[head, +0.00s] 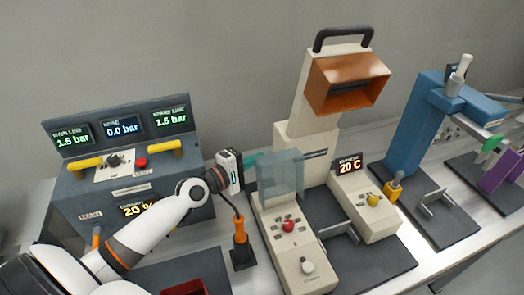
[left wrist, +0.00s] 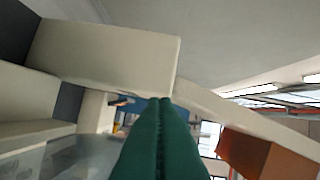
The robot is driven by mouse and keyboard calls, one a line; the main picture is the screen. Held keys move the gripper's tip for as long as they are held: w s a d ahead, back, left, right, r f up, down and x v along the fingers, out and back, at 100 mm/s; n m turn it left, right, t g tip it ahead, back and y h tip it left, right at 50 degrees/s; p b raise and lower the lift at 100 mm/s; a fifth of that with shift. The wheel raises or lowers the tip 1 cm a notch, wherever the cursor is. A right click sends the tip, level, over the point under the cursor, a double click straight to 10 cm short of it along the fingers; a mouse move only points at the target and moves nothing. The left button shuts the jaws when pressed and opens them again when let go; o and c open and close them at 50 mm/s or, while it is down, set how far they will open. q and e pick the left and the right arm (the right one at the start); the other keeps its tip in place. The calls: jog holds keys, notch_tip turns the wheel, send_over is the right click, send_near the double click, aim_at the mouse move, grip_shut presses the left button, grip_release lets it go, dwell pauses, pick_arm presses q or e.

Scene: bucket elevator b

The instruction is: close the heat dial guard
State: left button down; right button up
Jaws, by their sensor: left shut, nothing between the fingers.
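The clear, grey-blue guard (head: 281,174) stands raised at the back end of the cream control box (head: 287,236), which carries a red button (head: 288,226) and a pale dial (head: 307,266). The dial is uncovered. My left gripper (head: 254,158) is at the guard's upper left, its green fingers shut and empty, close to the guard's back side; I cannot tell whether they touch. In the left wrist view the shut fingers (left wrist: 163,135) point ahead, and a see-through panel, apparently the guard (left wrist: 65,160), shows at lower left. My right gripper is out of view.
A tall cream machine with an orange hood (head: 346,83) rises behind the box. A 20 C display (head: 349,163) and yellow knob (head: 373,200) are to its right. An orange-handled tool (head: 240,232) stands to the left. A grey gauge console (head: 120,150) is farther left.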

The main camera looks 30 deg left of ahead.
pick_arm(q)
jog(key=shift+x, duration=1.2)
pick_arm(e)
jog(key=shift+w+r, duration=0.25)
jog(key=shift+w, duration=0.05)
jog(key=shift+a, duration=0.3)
pick_arm(q)
jog(key=shift+s+r, duration=0.1)
